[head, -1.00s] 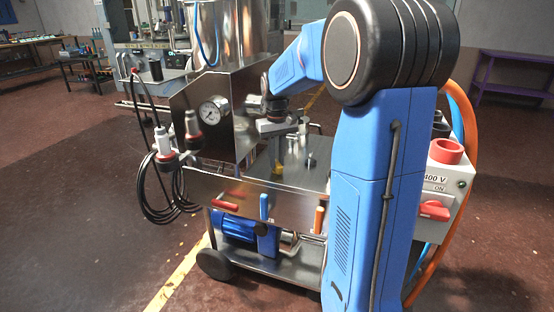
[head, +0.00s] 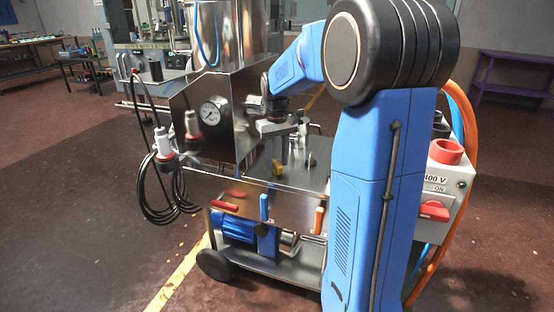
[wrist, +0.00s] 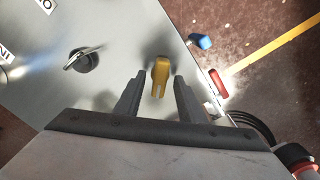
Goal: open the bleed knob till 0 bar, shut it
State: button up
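The yellow knob (head: 277,167) sits on the steel top of the cart, which I take for the bleed knob. In the wrist view the yellow knob (wrist: 160,76) lies just ahead of and between my fingertips, with a gap on each side. My gripper (wrist: 158,82) is open and empty. In the head view my gripper (head: 278,142) is above the knob, pointing down. The round pressure gauge (head: 213,111) is on the steel housing to the left; its needle is too small to read surely.
A dark knob with a metal lever (wrist: 83,59) stands left of the yellow one. Red (head: 225,206), blue (head: 264,207) and orange (head: 319,219) handles line the cart's front. White-and-red fittings (head: 162,143) stick out at left. My blue arm hides the cart's right side.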

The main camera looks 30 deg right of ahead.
aim_at(277, 163)
notch_tip(277, 163, up, 17)
jog(key=shift+r, duration=0.2)
dwell(0.5)
dwell(0.4)
